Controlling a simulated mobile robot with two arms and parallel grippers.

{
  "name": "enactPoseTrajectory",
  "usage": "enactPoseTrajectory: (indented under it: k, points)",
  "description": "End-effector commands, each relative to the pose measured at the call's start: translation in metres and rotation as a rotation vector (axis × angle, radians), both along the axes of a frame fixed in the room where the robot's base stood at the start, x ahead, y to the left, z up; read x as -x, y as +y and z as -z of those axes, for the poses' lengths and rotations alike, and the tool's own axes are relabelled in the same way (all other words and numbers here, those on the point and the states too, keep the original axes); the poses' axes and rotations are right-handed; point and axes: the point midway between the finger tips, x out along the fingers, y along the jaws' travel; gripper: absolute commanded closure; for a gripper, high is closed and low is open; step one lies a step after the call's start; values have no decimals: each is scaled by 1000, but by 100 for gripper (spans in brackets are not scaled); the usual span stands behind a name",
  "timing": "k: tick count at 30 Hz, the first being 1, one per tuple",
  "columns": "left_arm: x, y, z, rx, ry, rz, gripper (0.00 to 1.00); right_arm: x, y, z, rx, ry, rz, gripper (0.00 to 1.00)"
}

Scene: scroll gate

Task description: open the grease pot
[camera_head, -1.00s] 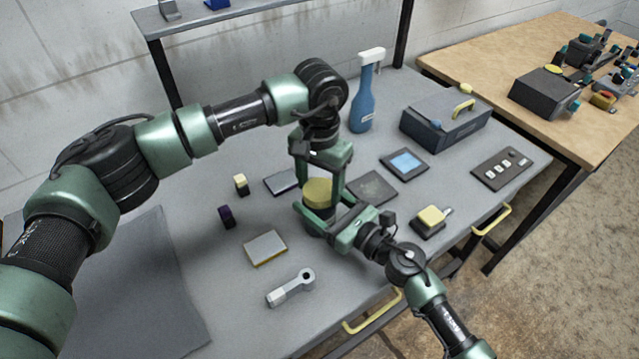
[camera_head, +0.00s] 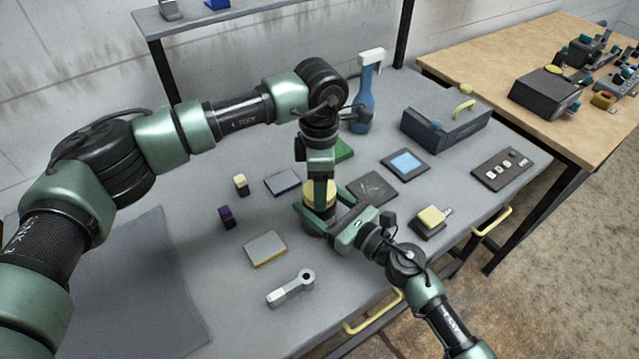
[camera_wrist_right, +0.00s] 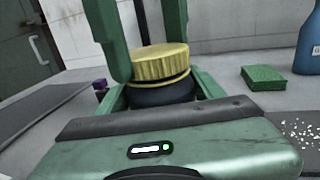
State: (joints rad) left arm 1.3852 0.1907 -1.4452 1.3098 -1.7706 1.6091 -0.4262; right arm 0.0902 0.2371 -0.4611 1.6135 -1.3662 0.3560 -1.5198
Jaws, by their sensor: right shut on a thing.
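The grease pot, with a dark round body (camera_wrist_right: 160,93) and a ribbed yellow lid (camera_wrist_right: 158,64), stands upright on the grey table. In the head view its lid (camera_head: 312,196) is partly hidden by my left gripper. My right gripper (camera_head: 319,220) is shut around the body from the near side. My left gripper (camera_head: 322,190) points down from above, with its fingers at the lid. In the right wrist view one finger is beside the lid's left edge and the other at its far side. I cannot tell whether they press on it. The lid sits on the body.
A green sponge (camera_head: 344,150), a blue spray bottle (camera_head: 364,100) and a dark toolbox (camera_head: 446,124) stand behind. A yellow-topped block (camera_head: 429,220) is at the right. A grey wrench-like part (camera_head: 291,288) and a flat pad (camera_head: 265,248) lie at the front.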

Motion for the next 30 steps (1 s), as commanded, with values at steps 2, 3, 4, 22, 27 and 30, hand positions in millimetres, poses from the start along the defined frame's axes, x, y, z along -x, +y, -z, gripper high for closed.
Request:
enactPoseTrajectory:
  k: [2,3,4,22,27,30]
  points:
    - [0,0,0,-1,0,-170,87,0,-1,1,1,1,2,100]
    - [0,0,0,-1,0,-261,87,0,-1,1,1,1,2,100]
    - [0,0,-1,-1,0,-328,87,0,-1,1,1,1,2,100]
    - [0,-1,-1,2,1,-1684,87,0,-1,1,1,1,2,100]
    - [0,-1,-2,1,1,-2068,87,0,0,1,1,1,1,100]
    - [0,-1,-2,1,1,-2273,87,0,0,1,1,1,1,100]
